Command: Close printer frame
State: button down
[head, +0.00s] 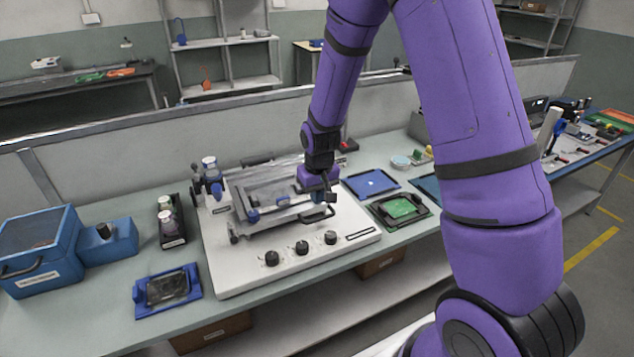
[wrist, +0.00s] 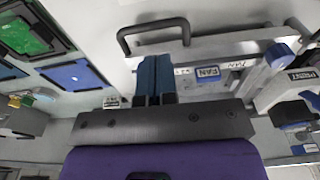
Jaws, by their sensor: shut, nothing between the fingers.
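The printer (head: 220,262) is a wide white base on the bench with several black knobs along its front. Its grey metal frame (head: 280,212) lies over the middle of the base, close to it; I cannot tell whether it is fully down. A dark bar handle (head: 318,217) sticks out at the frame's front right; the handle also shows in the wrist view (wrist: 150,24). My gripper (head: 325,197) is at the frame's right side, near the handle. In the wrist view its blue fingers (wrist: 155,62) are together and empty, overlapping the frame's edge; contact is unclear.
A blue pad (head: 370,183) and a green board in a black holder (head: 400,208) lie right of the printer. A bottle rack (head: 171,238), a blue fixture (head: 166,289) and a blue box (head: 40,250) stand left. A low wall runs behind.

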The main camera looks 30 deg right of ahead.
jog(key=f, duration=0.3)
jog(key=s+f, duration=0.1)
jog(key=f, duration=0.3)
jog(key=shift+s, duration=0.2)
jog(key=shift+s+f, duration=0.2)
